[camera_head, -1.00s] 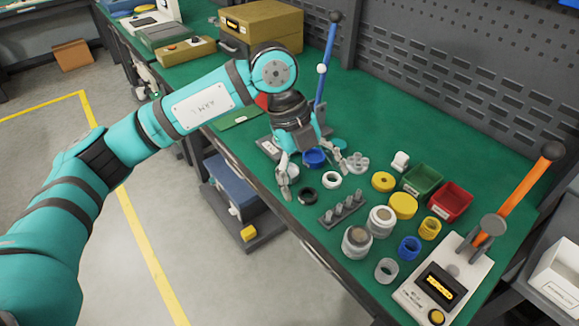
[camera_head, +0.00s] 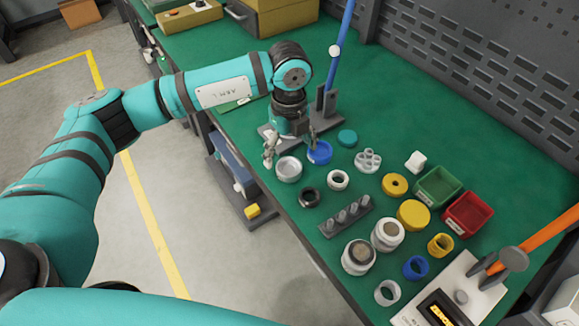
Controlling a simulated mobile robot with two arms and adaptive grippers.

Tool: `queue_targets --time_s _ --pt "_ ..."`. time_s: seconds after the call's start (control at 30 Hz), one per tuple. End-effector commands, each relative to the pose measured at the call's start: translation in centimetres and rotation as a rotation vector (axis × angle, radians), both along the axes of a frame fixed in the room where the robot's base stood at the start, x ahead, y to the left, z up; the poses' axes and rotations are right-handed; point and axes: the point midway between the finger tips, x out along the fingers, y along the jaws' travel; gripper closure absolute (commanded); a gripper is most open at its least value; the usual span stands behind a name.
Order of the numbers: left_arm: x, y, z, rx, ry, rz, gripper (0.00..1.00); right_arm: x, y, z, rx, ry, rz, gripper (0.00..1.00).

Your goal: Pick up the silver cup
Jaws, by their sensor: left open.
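A silver-grey round cup (camera_head: 289,170) stands upright on the green bench near its front edge, left of a blue cup (camera_head: 319,153). My left gripper (camera_head: 291,152) points down just behind the silver cup in the picture. It is open, with one finger at the cup's upper left and the other near the blue cup. I see nothing held between the fingers; whether a finger touches either cup is unclear. My right gripper is out of view.
A black ring (camera_head: 309,197), a white ring (camera_head: 338,180) and a grey peg rack (camera_head: 345,217) lie to the right. Two jars (camera_head: 358,257) stand nearer. A blue-handled press (camera_head: 338,70) rises behind the gripper. Green bench (camera_head: 420,110) is clear toward the back.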

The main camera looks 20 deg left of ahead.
Motion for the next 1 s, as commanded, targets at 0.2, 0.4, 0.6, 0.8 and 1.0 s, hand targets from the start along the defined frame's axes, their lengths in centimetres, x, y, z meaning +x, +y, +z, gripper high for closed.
queue_targets --time_s 0.2,0.4,0.6,0.8,1.0 --pt "0.0 0.0 -1.5 0.001 0.001 0.000 0.11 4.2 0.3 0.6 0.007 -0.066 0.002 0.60" --pt "0.3 0.1 -4.2 0.002 0.004 0.000 0.11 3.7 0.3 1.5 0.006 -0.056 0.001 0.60" --pt "0.4 0.1 -6.2 -0.001 0.001 -0.001 0.11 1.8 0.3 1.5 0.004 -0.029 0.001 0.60" --pt "0.4 0.1 -6.4 0.000 0.000 -0.001 0.11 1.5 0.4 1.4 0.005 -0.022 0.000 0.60" --pt "0.4 0.1 -6.4 0.000 0.000 -0.001 0.34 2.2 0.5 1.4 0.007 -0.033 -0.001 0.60"
